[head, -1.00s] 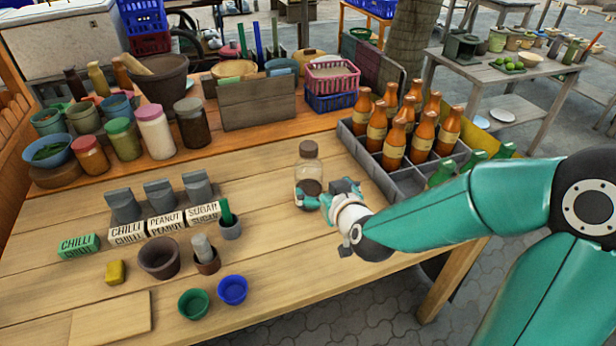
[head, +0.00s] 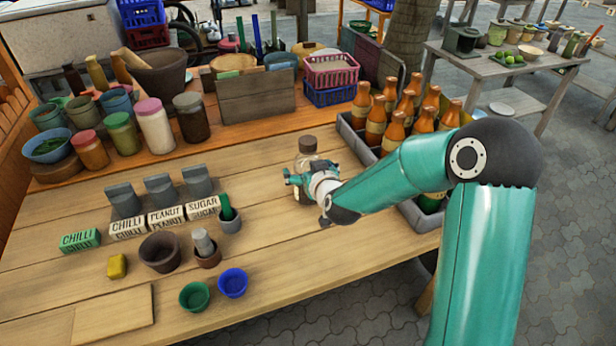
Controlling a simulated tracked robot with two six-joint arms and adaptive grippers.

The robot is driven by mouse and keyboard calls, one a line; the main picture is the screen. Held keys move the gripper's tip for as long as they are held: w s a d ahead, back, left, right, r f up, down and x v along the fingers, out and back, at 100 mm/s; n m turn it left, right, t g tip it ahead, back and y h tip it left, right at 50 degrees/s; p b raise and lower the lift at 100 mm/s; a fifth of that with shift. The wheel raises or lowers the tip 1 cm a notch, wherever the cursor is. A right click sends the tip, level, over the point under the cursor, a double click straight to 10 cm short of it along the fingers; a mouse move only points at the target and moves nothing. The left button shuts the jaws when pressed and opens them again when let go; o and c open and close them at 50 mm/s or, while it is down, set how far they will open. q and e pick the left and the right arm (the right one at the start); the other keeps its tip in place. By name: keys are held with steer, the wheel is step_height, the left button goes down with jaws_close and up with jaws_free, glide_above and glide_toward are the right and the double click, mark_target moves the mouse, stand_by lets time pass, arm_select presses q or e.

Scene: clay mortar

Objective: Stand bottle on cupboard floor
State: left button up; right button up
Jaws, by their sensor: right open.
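A clear glass bottle (head: 306,157) with a brown cap and something dark inside stands upright on the wooden table, right of the middle. My right gripper (head: 304,176) is open, with its fingers at the bottle's near side, one toward the left and one toward the right. It hides most of the bottle's lower body. I cannot tell whether the fingers touch the glass. No cupboard can be clearly made out. My left gripper is not in view.
A grey crate (head: 347,133) with several orange bottles (head: 376,120) stands right of the bottle, partly behind my right arm. Labelled blocks (head: 166,217), a dark mortar (head: 160,251) and small cups stand to the left.

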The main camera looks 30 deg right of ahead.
steer(key=shift+r, duration=0.1)
steer(key=c, duration=1.6)
